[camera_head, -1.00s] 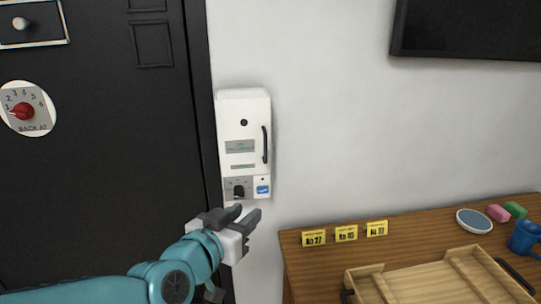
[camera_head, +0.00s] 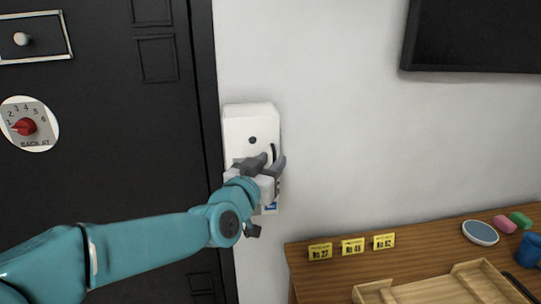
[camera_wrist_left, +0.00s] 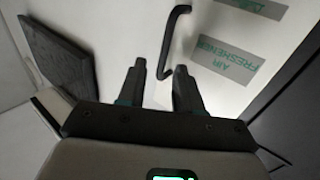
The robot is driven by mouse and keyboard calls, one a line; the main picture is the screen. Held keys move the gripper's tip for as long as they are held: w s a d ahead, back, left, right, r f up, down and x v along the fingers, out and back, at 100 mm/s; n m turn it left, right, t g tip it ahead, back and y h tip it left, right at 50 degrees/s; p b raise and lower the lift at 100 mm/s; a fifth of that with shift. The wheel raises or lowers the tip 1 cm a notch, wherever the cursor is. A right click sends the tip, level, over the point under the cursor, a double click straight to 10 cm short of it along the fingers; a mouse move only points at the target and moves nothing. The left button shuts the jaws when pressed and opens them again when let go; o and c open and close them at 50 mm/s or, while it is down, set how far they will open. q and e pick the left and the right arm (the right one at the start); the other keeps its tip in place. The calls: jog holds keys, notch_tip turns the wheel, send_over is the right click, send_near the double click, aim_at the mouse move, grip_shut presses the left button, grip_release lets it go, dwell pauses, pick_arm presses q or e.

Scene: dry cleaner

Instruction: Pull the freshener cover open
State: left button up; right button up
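The white air freshener box (camera_head: 247,122) is mounted on the wall beside the dark door. Its cover carries a black bar handle (camera_head: 274,152), partly hidden by my gripper. My left gripper (camera_head: 272,162) is in front of the lower part of the cover, by the handle. In the left wrist view, the two fingers (camera_wrist_left: 158,82) are apart, and the end of the handle (camera_wrist_left: 173,45) comes down between their tips. I cannot tell whether they touch it. The "AIR FRESHENER" label (camera_wrist_left: 225,62) shows to the right. The cover looks closed. My right gripper is not in view.
A wooden table (camera_head: 425,238) stands at lower right, with yellow number tags (camera_head: 352,246), a wooden tray (camera_head: 440,290), a dish (camera_head: 480,232) and a blue mug (camera_head: 527,249). A dark screen (camera_head: 475,35) hangs above. The wall between is clear.

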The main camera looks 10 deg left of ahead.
pick_arm(q)
jog(key=shift+w+d, duration=0.15)
jog(key=shift+w, duration=0.55)
grip_shut()
dwell(1.0)
